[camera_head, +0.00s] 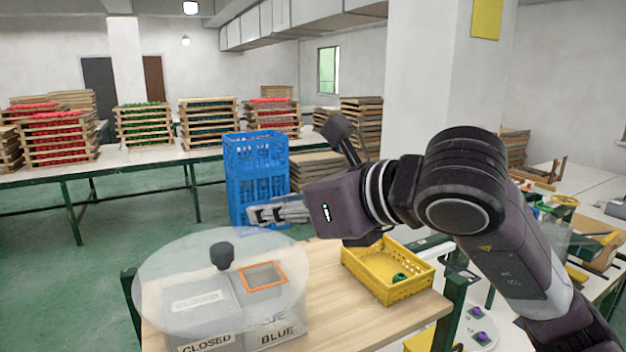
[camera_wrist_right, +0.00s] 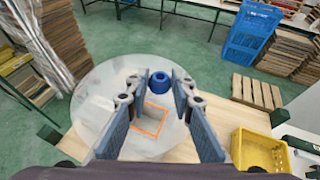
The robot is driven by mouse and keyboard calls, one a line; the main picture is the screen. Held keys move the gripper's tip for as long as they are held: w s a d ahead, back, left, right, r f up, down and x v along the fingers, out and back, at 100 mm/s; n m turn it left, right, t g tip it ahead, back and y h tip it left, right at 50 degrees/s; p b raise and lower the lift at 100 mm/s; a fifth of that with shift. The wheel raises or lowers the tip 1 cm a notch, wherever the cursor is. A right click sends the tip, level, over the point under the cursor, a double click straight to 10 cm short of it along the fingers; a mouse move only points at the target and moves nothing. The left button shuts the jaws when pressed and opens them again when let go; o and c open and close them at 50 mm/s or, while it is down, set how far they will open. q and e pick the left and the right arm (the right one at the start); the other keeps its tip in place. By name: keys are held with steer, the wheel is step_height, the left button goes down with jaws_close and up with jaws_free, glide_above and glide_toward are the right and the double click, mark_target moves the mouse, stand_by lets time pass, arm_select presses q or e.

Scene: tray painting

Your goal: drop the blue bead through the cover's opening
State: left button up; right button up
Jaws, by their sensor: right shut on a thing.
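A clear round cover (camera_head: 165,268) with a dark knob (camera_head: 222,256) lies over a grey box (camera_head: 290,327). Its orange-edged opening (camera_head: 263,276) is over the compartment labelled BLUE; the other label reads CLOSED. The opening also shows in the right wrist view (camera_wrist_right: 152,119). My right gripper (camera_head: 252,215) is above the cover's far side. In the right wrist view it is shut on the blue bead (camera_wrist_right: 161,83), held between the fingertips, apart from the opening in the picture. The bead cannot be made out in the head view. My left gripper is out of view.
A yellow basket (camera_head: 362,270) with a green bead (camera_head: 399,278) stands on the wooden table (camera_head: 325,272), right of the cover. A blue crate (camera_head: 257,165) and stacked wooden trays (camera_head: 316,168) are behind. Green floor (camera_head: 60,290) lies open at left.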

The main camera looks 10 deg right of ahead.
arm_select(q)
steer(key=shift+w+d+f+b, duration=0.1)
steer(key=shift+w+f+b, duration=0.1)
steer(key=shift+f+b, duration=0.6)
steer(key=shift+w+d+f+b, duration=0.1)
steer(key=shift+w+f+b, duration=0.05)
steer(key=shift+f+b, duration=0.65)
arm_select(e)
steer(key=shift+s+a+f, duration=0.15)
steer(key=shift+a+f, duration=0.05)
steer(key=shift+f, duration=1.1)
steer(key=shift+s+a+f, duration=0.15)
steer(key=shift+a+f, duration=0.1)
steer(key=shift+f, duration=1.1)
steer(key=shift+s+a+f, duration=0.15)
steer(key=shift+a+f, duration=0.05)
steer(key=shift+f, duration=1.1)
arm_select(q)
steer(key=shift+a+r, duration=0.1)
arm_select(e)
steer(key=o, duration=0.9)
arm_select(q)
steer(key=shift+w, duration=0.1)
arm_select(e)
steer(key=v, duration=1.2)
steer(key=shift+w+d+r, duration=0.1)
